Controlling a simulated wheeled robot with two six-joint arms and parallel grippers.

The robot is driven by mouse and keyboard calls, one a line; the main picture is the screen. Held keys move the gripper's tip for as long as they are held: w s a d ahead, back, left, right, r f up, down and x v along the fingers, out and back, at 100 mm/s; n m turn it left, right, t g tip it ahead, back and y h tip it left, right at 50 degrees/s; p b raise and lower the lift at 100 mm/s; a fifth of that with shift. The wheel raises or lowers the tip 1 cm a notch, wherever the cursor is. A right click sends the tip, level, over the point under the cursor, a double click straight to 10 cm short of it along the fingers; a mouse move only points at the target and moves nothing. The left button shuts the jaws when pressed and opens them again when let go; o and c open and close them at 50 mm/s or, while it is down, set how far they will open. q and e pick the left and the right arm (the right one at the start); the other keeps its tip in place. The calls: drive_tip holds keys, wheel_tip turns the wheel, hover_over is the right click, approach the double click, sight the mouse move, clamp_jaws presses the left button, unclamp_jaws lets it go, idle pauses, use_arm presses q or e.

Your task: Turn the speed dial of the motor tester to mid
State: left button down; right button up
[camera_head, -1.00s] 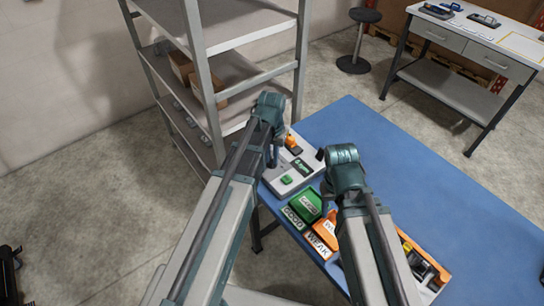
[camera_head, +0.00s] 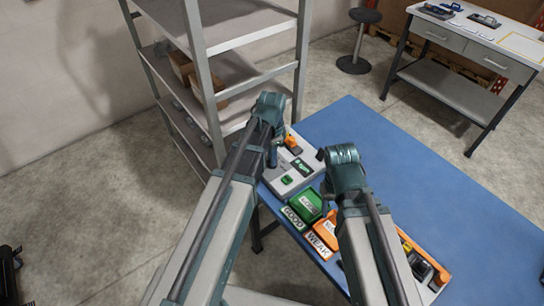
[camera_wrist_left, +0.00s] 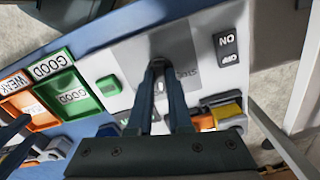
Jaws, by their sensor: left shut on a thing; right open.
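The motor tester (camera_head: 305,183) is a pale grey box at the left end of the blue table. It also shows in the left wrist view (camera_wrist_left: 128,62), with a green button (camera_wrist_left: 108,86) and an ON/OFF switch (camera_wrist_left: 228,50). My left gripper (camera_wrist_left: 160,82) points down onto its top face and is shut on a small knob between its fingertips, at the place of the speed dial. The fingers hide most of the knob, so its setting cannot be read. My right gripper (camera_wrist_left: 14,143) is open, over the bins; in the head view its wrist hides its fingers.
A green GOOD bin (camera_head: 307,205) and an orange WEAK bin (camera_head: 326,232) stand beside the tester. A grey shelf rack (camera_head: 215,100) stands close behind. The blue table (camera_head: 430,180) is clear at right.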

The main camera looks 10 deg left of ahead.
use_arm(q)
drive_tip(key=shift+m, duration=0.6)
drive_tip(key=c, duration=0.8)
unclamp_jaws()
drive_tip(key=shift+c, duration=0.2)
drive_tip(key=shift+r, duration=0.1)
wheel_tip(320, 180, up, 14)
drive_tip(key=p, duration=1.4)
use_arm(e)
wheel_tip(320, 180, up, 14)
use_arm(q)
drive_tip(key=shift+f, duration=0.25)
use_arm(e)
drive_tip(key=shift+f, duration=0.2)
